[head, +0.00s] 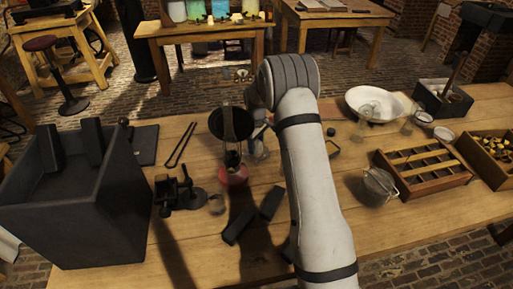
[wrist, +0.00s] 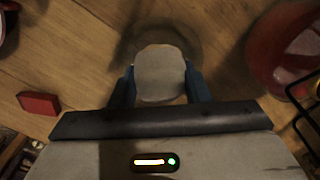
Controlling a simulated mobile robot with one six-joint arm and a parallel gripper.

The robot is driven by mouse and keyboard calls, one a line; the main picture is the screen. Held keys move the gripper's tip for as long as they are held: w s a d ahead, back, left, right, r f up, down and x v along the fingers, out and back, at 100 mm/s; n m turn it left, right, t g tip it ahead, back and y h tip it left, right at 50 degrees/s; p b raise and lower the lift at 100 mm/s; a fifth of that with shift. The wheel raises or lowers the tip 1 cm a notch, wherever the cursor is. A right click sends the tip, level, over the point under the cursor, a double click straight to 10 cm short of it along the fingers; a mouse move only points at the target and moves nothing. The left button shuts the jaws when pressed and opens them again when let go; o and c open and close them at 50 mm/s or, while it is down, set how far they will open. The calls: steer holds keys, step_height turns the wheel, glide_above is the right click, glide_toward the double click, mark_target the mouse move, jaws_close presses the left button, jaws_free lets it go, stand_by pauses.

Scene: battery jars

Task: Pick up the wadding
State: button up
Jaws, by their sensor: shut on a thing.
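In the wrist view, my gripper (wrist: 160,76) has its blue fingers closed on the sides of a pale, rounded grey-white piece (wrist: 160,70), which looks like the wadding. Behind the piece lies a dark, round, see-through outline (wrist: 190,25) over the wooden table; I cannot tell whether it is glass or shadow. In the head view my arm reaches over the middle of the table, and its own links hide most of the gripper and the wadding.
A red-based lamp (head: 234,176) stands close left of my arm; a red round thing (wrist: 287,50) shows in the wrist view. A red block (wrist: 38,103) lies at left there. Black bars (head: 240,225), a dark box (head: 120,205) and a wooden rack (head: 430,180) are on the table.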

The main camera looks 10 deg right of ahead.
steer(key=shift+r, duration=0.1)
step_height(320, 180, up, 28)
steer(key=b, duration=0.1)
stand_by(0.5)
steer(key=o, duration=0.4)
steer(key=shift+c, duration=1.2)
